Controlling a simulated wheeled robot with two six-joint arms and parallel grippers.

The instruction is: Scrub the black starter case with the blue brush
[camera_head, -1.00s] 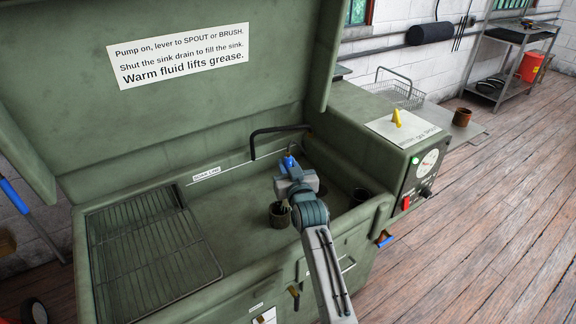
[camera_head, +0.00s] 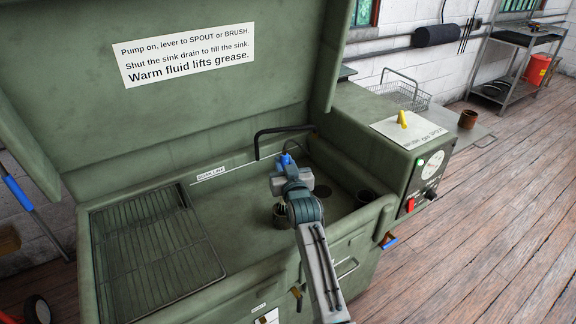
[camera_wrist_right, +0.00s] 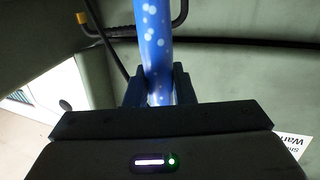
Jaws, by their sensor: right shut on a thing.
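My right gripper (camera_head: 288,168) is over the sink of the green wash cabinet and is shut on the blue brush (camera_head: 287,160). In the right wrist view the blue handle (camera_wrist_right: 155,50), with pale spots, runs up from between the fingers (camera_wrist_right: 160,88). The brush's bristles are not visible. A dark, open-topped round case (camera_head: 281,218), likely the black starter case, stands on the sink floor, partly hidden by my wrist. I cannot tell whether the brush touches it. My left gripper is not in view.
A wire rack (camera_head: 155,255) lies at the sink's left. A black spout (camera_head: 284,130) arches at the back. A dark drain hole (camera_head: 322,191) is right of my wrist, and another dark round part (camera_head: 365,198) is by the right wall. The control box (camera_head: 412,150) stands right.

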